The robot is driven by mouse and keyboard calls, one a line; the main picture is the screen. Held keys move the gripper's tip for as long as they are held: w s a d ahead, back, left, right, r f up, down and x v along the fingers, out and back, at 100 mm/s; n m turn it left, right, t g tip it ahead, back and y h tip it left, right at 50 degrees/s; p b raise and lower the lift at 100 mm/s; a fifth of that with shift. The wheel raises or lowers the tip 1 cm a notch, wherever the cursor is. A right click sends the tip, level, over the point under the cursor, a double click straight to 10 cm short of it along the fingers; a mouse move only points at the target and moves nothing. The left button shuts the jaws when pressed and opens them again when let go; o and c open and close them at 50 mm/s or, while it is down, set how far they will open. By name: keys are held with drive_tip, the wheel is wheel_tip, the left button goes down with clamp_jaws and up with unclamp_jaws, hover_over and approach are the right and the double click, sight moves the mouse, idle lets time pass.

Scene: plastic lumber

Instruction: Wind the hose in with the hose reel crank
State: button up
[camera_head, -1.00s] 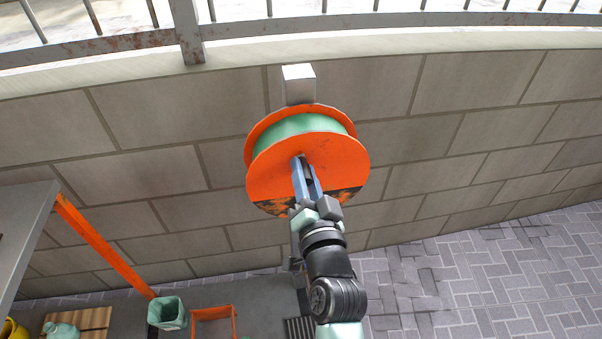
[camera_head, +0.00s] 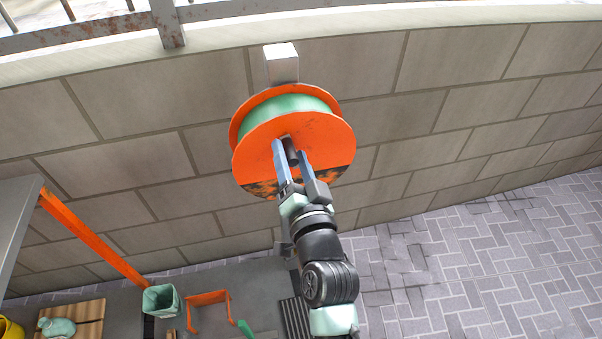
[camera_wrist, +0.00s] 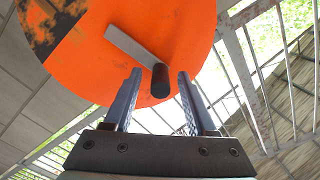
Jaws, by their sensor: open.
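The hose reel (camera_head: 325,133) is an orange drum with scuffed dark patches, fixed to the block wall. Pale green hose (camera_head: 290,105) is wound between its discs. In the wrist view the crank is a grey arm (camera_wrist: 130,46) on the orange disc (camera_wrist: 190,35), with a dark handle (camera_wrist: 160,80) at its end. My gripper (camera_head: 292,150) is open in front of the disc; its two blue fingers also show in the wrist view (camera_wrist: 157,88). The dark handle appears between the fingertips, with gaps at both sides, and is not gripped.
A white block (camera_head: 281,62) sits above the reel on the wall. A grey table (camera_head: 18,220) with an orange leg (camera_head: 90,235) is at left. A green bin (camera_head: 161,301) and an orange frame (camera_head: 208,300) stand below. Paving at right is clear.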

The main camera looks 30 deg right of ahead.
drive_tip(key=v, duration=1.2)
drive_tip(key=shift+b, duration=0.45)
drive_tip(key=shift+s, duration=0.1)
